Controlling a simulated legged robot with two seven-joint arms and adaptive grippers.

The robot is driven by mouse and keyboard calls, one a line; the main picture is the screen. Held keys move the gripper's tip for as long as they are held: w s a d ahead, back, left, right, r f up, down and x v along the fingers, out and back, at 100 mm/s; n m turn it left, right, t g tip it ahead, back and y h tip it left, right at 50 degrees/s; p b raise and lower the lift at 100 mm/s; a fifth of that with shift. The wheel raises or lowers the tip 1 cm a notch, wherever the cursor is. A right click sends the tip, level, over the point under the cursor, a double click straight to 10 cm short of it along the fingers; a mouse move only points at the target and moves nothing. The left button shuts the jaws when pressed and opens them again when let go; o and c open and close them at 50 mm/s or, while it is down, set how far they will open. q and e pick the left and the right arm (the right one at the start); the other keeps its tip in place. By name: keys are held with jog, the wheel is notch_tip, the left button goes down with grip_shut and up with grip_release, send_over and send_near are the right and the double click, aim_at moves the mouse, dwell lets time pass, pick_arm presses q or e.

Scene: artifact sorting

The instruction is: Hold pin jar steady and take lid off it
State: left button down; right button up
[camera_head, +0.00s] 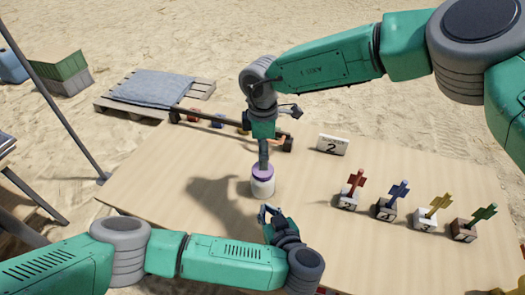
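My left gripper (269,211) is just in front of the jar, low over the table. Its fingers are apart, point toward the jar and look empty, with a small gap to the jar.
Red, blue, yellow and green pins (398,193) stand in numbered blocks on the right of the wooden table (190,170). A sign with "2" (332,145) stands behind. A dark rail (215,123) with small coloured items lies along the back edge. The table's left side is clear.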

aim_at(263, 180)
notch_tip(263, 180, down, 7)
dwell(0.3)
jog(key=c, duration=1.2)
jog(key=n, duration=0.4)
jog(key=o, duration=1.3)
jog(key=shift+c, duration=0.2)
